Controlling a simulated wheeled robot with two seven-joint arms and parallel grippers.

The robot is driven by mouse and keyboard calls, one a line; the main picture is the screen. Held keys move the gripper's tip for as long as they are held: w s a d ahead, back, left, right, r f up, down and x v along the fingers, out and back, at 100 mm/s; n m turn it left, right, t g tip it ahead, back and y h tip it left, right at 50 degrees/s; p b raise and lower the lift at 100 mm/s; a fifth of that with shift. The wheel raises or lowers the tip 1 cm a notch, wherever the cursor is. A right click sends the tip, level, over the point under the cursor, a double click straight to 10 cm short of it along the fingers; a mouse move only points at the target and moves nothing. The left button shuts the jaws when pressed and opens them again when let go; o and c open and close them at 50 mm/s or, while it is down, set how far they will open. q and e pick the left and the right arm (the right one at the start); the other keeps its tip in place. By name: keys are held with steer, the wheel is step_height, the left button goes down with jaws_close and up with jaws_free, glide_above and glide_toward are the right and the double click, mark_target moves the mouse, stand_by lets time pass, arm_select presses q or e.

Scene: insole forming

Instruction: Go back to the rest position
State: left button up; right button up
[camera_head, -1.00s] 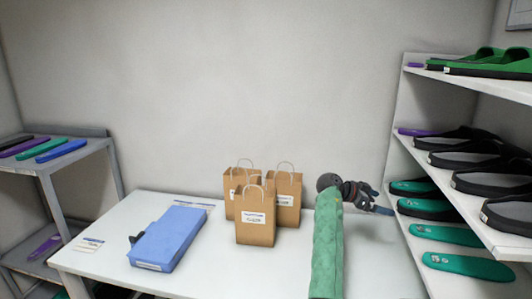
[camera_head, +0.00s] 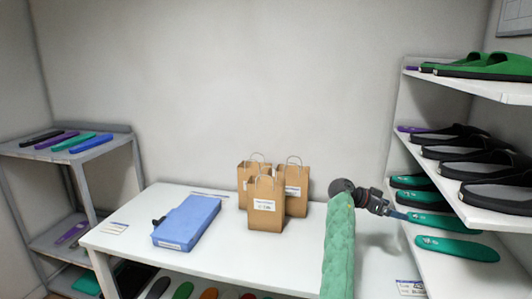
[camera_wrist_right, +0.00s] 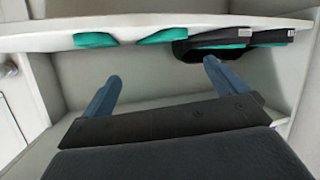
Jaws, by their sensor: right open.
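My right arm rises in its green sleeve at the lower right of the head view. My right gripper (camera_head: 399,215) is at its end, pointing right toward the shelf rack, close to the teal insoles. In the right wrist view the two blue fingers of this gripper (camera_wrist_right: 158,88) stand wide apart with nothing between them. My left gripper is not in view.
The shelf rack (camera_head: 480,218) at right holds sandals and teal insoles (camera_head: 457,247). The white table (camera_head: 225,250) bears several paper bags (camera_head: 266,205) and a blue box (camera_head: 187,222). A grey shelf (camera_head: 110,150) with insoles stands at left.

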steer(key=w+a+r+n+t+y, duration=0.3)
steer(key=a+r+n+t+y, duration=0.1)
steer(key=a+n+t+y, duration=0.4)
steer(key=s+a+f+n+t+y, duration=0.1)
steer(key=s+a+f+n+y, duration=0.1)
steer(key=s+a+f+n, duration=0.35)
steer(key=s+a+f+n+y, duration=0.25)
steer(key=s+a+f, duration=0.4)
steer(key=f, duration=0.45)
steer(key=s+a+f+n+g+y, duration=0.1)
steer(key=s+a+f+g, duration=0.15)
steer(key=s+f, duration=0.7)
steer(key=s+a+f+n+g+y, duration=0.15)
steer(key=s+a+f, duration=0.25)
steer(key=s+f, duration=0.5)
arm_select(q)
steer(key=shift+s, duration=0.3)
arm_select(e)
steer(key=s+f+g, duration=0.1)
steer(key=s+f, duration=0.4)
steer(key=s, duration=0.4)
steer(key=s+f+g, duration=0.1)
steer(key=s+f, duration=0.4)
steer(key=s, duration=0.4)
steer(key=s+f+g, duration=0.2)
steer(key=s+f, duration=0.3)
steer(key=s, duration=0.5)
steer(key=shift+d+f, duration=0.25)
steer(key=shift+f, duration=0.05)
